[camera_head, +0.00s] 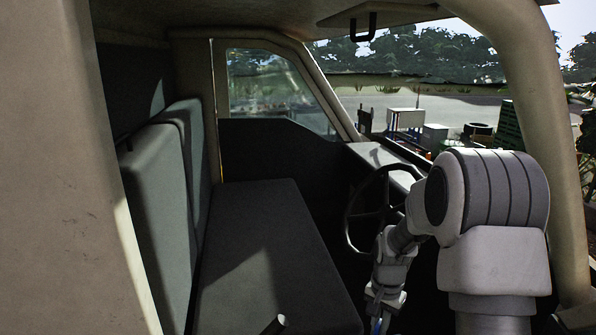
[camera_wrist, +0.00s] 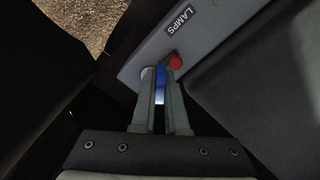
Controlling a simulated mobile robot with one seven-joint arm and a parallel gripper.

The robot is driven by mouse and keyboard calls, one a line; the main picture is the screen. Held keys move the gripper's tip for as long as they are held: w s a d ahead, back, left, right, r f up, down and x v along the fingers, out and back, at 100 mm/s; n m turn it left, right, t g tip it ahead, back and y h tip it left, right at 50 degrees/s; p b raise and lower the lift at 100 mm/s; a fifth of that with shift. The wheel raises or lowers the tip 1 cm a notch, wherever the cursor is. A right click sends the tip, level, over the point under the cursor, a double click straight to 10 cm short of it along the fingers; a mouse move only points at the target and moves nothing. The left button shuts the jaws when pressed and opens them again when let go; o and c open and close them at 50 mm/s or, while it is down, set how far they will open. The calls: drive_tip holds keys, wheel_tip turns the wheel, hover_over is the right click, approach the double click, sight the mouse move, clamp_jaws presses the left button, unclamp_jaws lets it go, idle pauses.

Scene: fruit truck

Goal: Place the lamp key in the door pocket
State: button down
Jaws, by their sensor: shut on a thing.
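My gripper (camera_wrist: 160,72) is shut on a narrow blue thing (camera_wrist: 160,84), which I take to be the lamp key. Most of it is hidden between the two grey fingers. In the head view my gripper (camera_head: 377,319) is low in the cab, below the steering wheel, and cut by the lower edge. The fingertips are at the edge of a grey panel labelled LAMPS (camera_wrist: 182,23). A red round knob (camera_wrist: 175,61) shows right beside the right fingertip; I cannot tell if they touch. I cannot make out the door pocket in either view.
A dark bench seat (camera_head: 262,240) with backrests fills the left of the cab. The steering wheel (camera_head: 352,222) is close to my arm. A short grey lever (camera_head: 274,324) stands at the bottom. Gravel ground (camera_wrist: 82,22) shows at the wrist view's upper left.

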drive_tip(key=s+a+f+n, duration=0.1)
drive_tip(key=s+a+n, duration=0.4)
drive_tip(key=n, duration=0.3)
drive_tip(key=s+f, duration=0.4)
drive_tip(key=f, duration=1.1)
drive_tip(key=shift+s+d, duration=0.15)
